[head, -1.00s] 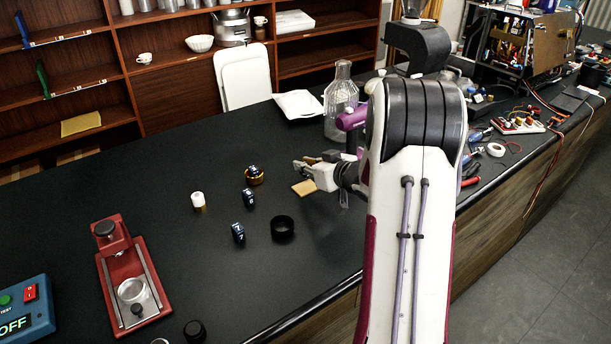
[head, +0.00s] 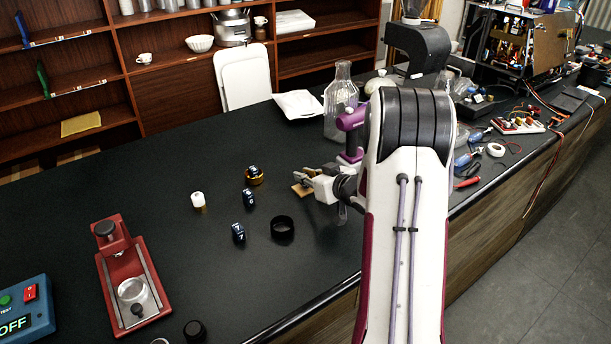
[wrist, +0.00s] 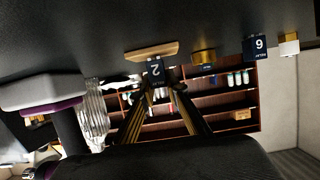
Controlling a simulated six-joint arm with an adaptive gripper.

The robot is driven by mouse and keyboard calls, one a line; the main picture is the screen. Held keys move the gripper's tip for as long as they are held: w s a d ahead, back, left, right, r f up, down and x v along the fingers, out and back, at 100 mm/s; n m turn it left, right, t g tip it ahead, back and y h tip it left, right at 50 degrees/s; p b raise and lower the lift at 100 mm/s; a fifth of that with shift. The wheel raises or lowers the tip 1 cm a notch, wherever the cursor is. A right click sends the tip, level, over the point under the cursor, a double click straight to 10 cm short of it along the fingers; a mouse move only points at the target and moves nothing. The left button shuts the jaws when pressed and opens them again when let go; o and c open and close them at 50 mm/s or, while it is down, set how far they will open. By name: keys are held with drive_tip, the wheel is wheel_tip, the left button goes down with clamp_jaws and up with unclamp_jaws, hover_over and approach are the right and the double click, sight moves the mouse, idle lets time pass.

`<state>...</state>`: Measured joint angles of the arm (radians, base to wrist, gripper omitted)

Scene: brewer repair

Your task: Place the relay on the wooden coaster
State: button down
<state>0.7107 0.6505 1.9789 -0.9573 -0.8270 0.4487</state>
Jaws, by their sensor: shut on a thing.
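In the wrist view, which is upside down, the coaster (wrist: 152,50) shows nearly edge-on. My gripper (head: 308,178) is low over the coaster. In the wrist view my gripper (wrist: 163,90) is shut on a dark blue relay (wrist: 155,71) marked 2. The relay is right at the coaster's top face; I cannot tell whether it touches. In the head view the held relay is too small to make out.
A glass flask (head: 340,98) stands behind my gripper. A red press (head: 128,275) is at the left front.

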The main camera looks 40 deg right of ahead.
drive_tip(key=shift+f, duration=0.1)
drive_tip(key=c, duration=2)
unclamp_jaws()
drive_tip(key=shift+s+r, duration=0.1)
drive_tip(key=shift+r, duration=0.1)
drive_tip(key=shift+v, duration=5.9)
